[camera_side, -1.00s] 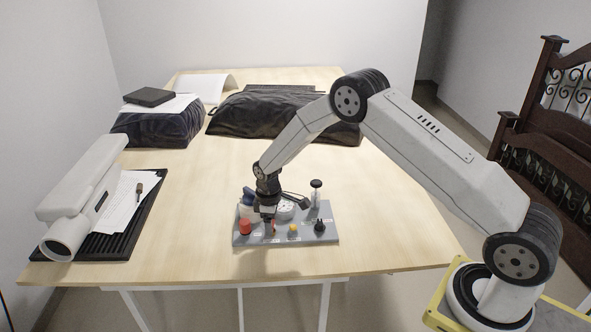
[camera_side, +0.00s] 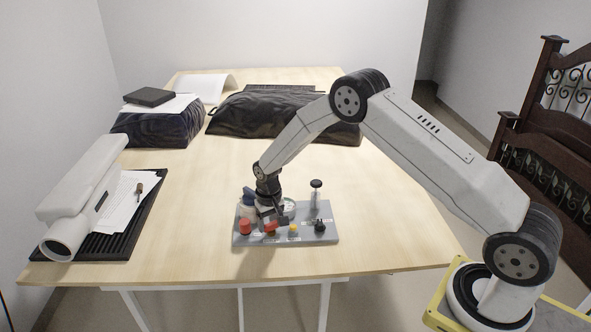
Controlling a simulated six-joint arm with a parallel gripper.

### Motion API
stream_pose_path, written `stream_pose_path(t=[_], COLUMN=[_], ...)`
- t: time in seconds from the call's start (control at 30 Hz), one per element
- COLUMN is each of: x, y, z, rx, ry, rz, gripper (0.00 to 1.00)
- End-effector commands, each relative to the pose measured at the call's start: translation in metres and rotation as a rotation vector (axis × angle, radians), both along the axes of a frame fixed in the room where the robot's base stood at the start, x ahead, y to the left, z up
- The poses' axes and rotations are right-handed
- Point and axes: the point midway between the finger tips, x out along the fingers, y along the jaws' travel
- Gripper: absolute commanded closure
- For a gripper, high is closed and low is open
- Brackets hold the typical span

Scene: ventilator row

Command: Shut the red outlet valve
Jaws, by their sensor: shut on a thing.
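A grey panel (camera_side: 270,241) lies near the table's front edge and carries a row of small controls. The red outlet valve (camera_side: 270,228) is in the row, just right of a red round knob (camera_side: 245,227). My gripper (camera_side: 270,220) points down from above and is shut on the red valve's handle. The handle now lies more across the row. The jaws and wrist cover part of the valve, so its exact angle is hard to tell.
A yellow knob (camera_side: 294,230) and a black knob (camera_side: 320,226) stand to the right in the row. Behind are a partly hidden round gauge (camera_side: 289,206) and an upright black-topped post (camera_side: 316,193). A white device (camera_side: 78,205) stands left; the table between is clear.

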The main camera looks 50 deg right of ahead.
Motion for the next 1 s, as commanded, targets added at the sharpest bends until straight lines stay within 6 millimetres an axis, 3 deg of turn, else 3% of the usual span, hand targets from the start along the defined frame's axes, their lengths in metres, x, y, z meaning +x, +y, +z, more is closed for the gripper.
stream_pose_path(t=[0.5,1.0], x=[-0.0002,-0.0003], y=[0.0001,0.0001], z=[-0.0002,-0.0004], rx=[0.000,0.000], ry=[0.000,0.001], rz=[-0.412,-0.504], gripper=[0.88,0.88])
